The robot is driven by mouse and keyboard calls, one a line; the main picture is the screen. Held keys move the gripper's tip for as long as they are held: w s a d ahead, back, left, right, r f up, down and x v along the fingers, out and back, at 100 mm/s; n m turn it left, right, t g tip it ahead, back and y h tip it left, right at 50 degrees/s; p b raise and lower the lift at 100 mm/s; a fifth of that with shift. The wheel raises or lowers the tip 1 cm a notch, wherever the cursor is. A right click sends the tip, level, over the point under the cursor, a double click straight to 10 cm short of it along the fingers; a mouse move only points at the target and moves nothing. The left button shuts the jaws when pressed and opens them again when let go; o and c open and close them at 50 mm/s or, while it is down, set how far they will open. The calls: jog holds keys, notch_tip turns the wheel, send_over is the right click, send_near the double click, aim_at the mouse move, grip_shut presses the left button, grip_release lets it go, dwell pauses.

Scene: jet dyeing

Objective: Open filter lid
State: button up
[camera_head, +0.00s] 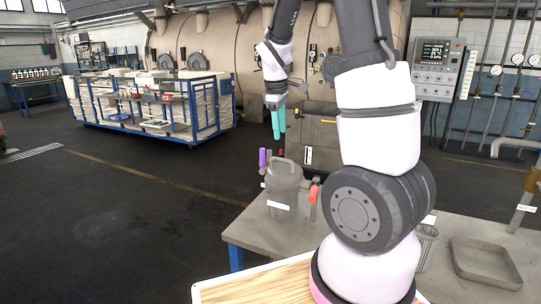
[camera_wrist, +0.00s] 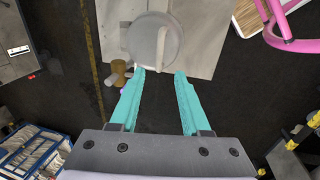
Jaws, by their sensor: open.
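The filter housing (camera_head: 284,190) is a grey metal pot with a handled lid (camera_head: 285,167) on top. It stands at the left end of the grey workbench, and its lid looks closed. In the wrist view the round lid (camera_wrist: 154,52) is seen from above, with a pale bar handle (camera_wrist: 162,48) across it. My gripper (camera_head: 276,138) has turquoise fingers pointing down, above and behind the housing in the head view. In the wrist view my gripper (camera_wrist: 160,72) has its fingers apart with nothing between them, the tips near the lid's lower rim.
A purple-topped part (camera_head: 262,158) and a red handle (camera_head: 313,194) flank the housing. The workbench (camera_head: 255,235) also bears a shallow tray (camera_head: 485,262) and a mesh basket (camera_head: 427,246) at right. A blue trolley (camera_head: 150,105) stands far left; the floor between is open.

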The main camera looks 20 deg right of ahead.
aim_at(282, 160)
jog(key=f, duration=0.3)
jog(key=w+d+f, duration=0.1)
jog(key=f, duration=0.6)
jog(key=shift+w+d, duration=0.15)
jog(key=shift+d, duration=0.1)
jog(key=shift+r, duration=0.1)
grip_shut()
dwell(0.8)
